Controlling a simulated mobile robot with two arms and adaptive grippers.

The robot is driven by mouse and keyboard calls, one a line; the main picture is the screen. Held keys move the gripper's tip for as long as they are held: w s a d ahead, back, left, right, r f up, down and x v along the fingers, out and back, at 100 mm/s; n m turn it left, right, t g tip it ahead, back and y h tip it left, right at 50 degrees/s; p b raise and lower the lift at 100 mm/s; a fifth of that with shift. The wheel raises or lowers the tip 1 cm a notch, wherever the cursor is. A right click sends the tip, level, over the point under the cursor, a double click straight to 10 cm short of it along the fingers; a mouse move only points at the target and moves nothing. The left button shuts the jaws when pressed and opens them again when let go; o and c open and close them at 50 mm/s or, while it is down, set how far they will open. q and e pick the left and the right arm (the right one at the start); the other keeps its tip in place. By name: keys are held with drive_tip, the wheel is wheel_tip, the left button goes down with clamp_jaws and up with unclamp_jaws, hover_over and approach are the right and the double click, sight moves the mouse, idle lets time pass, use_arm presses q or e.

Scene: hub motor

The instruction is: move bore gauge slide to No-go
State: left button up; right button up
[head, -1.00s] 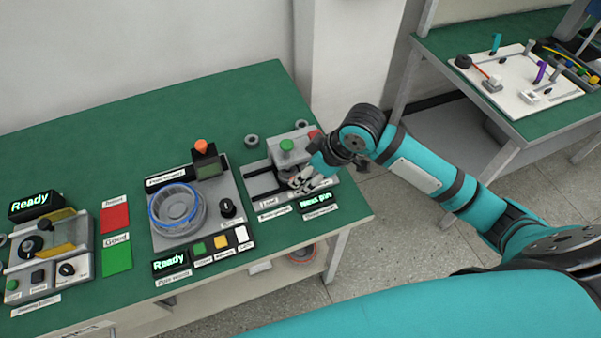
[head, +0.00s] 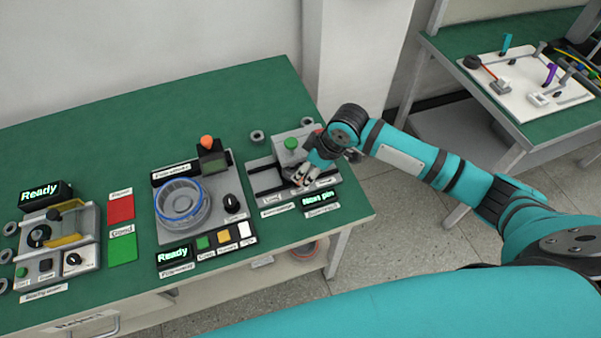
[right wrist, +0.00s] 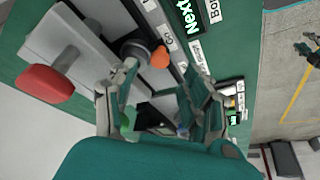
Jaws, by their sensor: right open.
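The bore gauge (head: 262,176) is a grey station with dark rails, a grey block and a green knob (head: 291,144), on the right end of the green table. Its display (head: 320,198) reads "Next pin". My right gripper (head: 301,178) is low over the right front of the gauge and covers part of it. In the right wrist view my right gripper (right wrist: 160,78) is open, its fingers apart near a dark round part with an orange tip (right wrist: 160,57). A "Go" label (right wrist: 168,38) shows beyond. I cannot tell the slide's position. My left gripper is out of view.
A grey station with a blue-rimmed ring (head: 180,204) stands left of the gauge. Red (head: 120,208) and green (head: 123,248) pads lie farther left. A red knob (right wrist: 45,83) sticks out beside the gripper in the wrist view. The table's back left is clear.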

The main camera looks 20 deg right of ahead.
drive_tip(key=x, duration=0.5)
clamp_jaws()
idle(0.3)
